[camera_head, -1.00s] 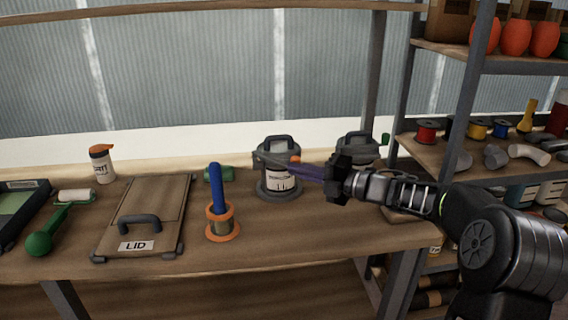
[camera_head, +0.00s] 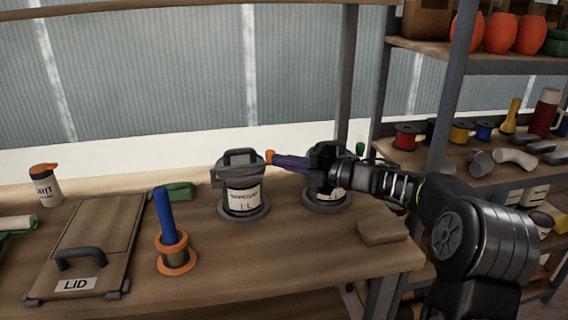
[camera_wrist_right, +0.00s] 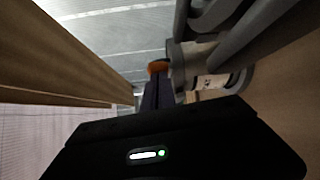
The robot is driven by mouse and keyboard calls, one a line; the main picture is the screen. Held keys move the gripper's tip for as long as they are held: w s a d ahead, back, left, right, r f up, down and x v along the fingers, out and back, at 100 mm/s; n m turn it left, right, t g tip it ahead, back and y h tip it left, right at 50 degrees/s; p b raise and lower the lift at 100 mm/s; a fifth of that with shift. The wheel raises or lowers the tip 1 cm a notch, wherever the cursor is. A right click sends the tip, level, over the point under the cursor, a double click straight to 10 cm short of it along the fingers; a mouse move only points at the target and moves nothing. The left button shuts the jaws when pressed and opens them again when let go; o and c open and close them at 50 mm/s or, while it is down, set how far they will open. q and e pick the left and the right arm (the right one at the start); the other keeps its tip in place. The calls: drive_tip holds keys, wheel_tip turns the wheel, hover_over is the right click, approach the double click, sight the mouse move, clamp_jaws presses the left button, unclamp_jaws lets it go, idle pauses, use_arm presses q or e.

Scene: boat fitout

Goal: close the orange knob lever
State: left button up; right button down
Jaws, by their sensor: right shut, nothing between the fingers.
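The orange knob (camera_head: 270,156) is small and sits at the right side of the top of the left grey canister (camera_head: 241,205), at the end of a grey bar across its front. My right gripper (camera_head: 278,160) is shut and empty, its dark purple fingers pointing left. Their tips are at the knob; I cannot tell whether they touch it. In the right wrist view the knob (camera_wrist_right: 157,67) shows just beyond the fingertips (camera_wrist_right: 158,84). My left gripper is not in view.
A second grey canister (camera_head: 327,200) stands behind my right gripper, with a green knob (camera_head: 360,149) near it. A blue rod in an orange-rimmed holder (camera_head: 176,263) stands front left, beside a board marked LID (camera_head: 100,235). A shelf rack (camera_head: 455,100) stands right.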

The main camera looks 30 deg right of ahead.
drive_tip(key=shift+w, duration=0.3)
idle(0.4)
drive_tip(key=v, duration=0.8)
drive_tip(key=shift+w, duration=0.1)
drive_tip(key=shift+f, duration=0.1)
